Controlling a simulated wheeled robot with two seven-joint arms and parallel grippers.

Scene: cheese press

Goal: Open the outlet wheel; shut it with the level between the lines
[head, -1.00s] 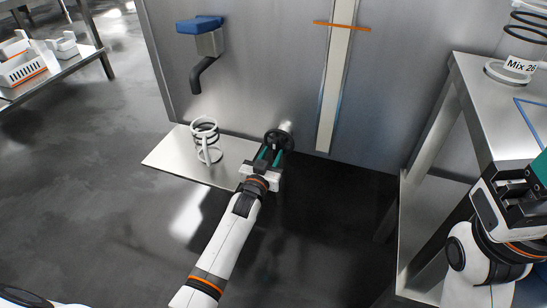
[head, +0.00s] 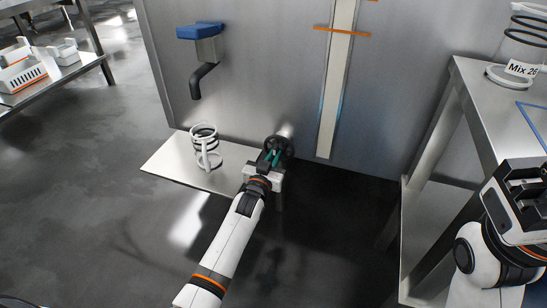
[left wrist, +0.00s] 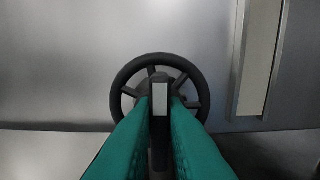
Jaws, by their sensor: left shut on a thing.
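The black outlet wheel (head: 286,143) sits low on the steel vat wall and faces me in the left wrist view (left wrist: 119,104). My left gripper (head: 270,157) is at the wheel. Its green fingers (left wrist: 160,106) are shut on a dark part of the wheel with a pale strip at the middle. The tall cream level gauge (head: 337,90) runs up the wall right of the wheel. One orange line (head: 342,30) crosses it, and a second (head: 371,1) shows at the top edge. I cannot make out the liquid level.
A steel shelf (head: 175,172) left of the wheel holds a white ringed container (head: 206,152). Above is a dark spout (head: 202,80) with a blue top (head: 200,31). A steel table (head: 500,110) at right bears a jar labelled Mix (head: 521,69).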

